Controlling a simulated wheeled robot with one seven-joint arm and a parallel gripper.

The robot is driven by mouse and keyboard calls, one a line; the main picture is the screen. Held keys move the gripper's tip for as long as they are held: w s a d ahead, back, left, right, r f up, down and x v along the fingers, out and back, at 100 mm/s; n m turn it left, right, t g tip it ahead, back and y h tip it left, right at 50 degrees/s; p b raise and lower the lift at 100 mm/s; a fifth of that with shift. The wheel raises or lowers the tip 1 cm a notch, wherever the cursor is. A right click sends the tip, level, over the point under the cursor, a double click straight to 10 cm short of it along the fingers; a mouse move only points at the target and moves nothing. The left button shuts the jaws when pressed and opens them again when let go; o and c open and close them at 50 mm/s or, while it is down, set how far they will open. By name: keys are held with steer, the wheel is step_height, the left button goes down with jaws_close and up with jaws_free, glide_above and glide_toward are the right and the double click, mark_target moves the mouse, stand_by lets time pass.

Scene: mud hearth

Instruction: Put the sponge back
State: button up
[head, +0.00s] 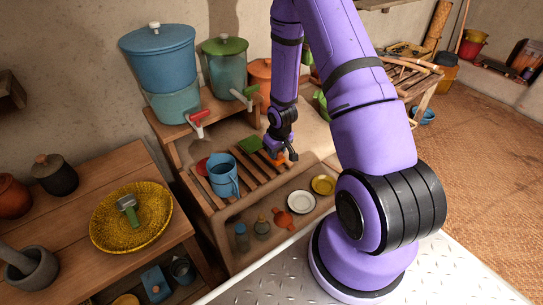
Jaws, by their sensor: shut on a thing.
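My gripper (283,154) is low over the right end of the slatted wooden rack (218,203). It is shut on a small orange block that looks like the sponge (275,160). The fingers and wrist hide part of it, and I cannot tell whether it touches the slats. A flat green piece (249,144) lies at the back of the rack, left of my gripper.
A blue mug (223,176) stands on the rack beside a red item (202,166). Blue (160,60) and green-lidded (224,65) dispensers with taps stand on the shelf behind. Plates (301,202) and small vessels sit below the rack. A yellow basket tray (104,232) is at left.

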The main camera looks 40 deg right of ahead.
steer(key=shift+w+a+f, duration=0.1)
steer(key=shift+w+a, duration=0.05)
steer(key=shift+w, duration=0.75)
steer(key=shift+w+a+f, duration=0.1)
steer(key=shift+w+f, duration=0.05)
steer(key=shift+w, duration=0.1)
steer(key=shift+f, duration=1.6)
steer(key=o, duration=0.9)
steer(key=shift+f, duration=0.15)
